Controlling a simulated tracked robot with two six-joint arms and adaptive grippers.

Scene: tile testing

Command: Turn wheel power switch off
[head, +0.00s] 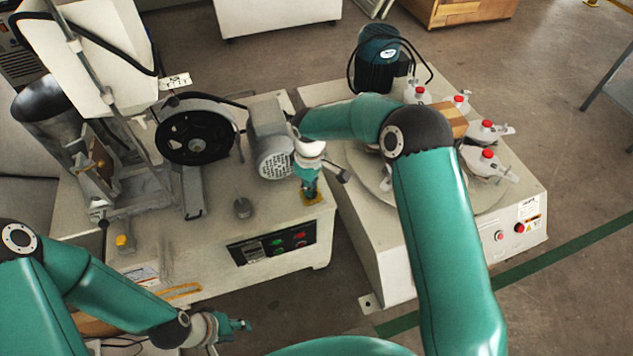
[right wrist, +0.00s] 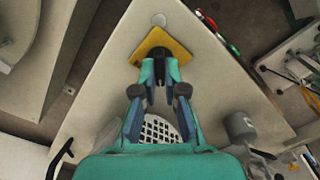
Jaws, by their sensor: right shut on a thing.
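The wheel power switch sits on a square yellow plate (right wrist: 172,44) on the light machine top. The plate also shows in the head view (head: 313,198), near the machine's front right corner. My right gripper (head: 311,192) reaches down onto it. In the right wrist view my right gripper (right wrist: 159,66) has its fingertips together over the plate, shut on the switch. The fingers hide most of the switch, so its position cannot be read. My left gripper (head: 240,326) is in front of the machine, away from the switch; its opening is too small to tell.
A grey motor (head: 270,140) stands just behind the switch, beside a black wheel (head: 196,137). A panel (head: 272,245) with green and red buttons is on the machine's front. A second machine (head: 440,240) with red-topped clamps stands to the right.

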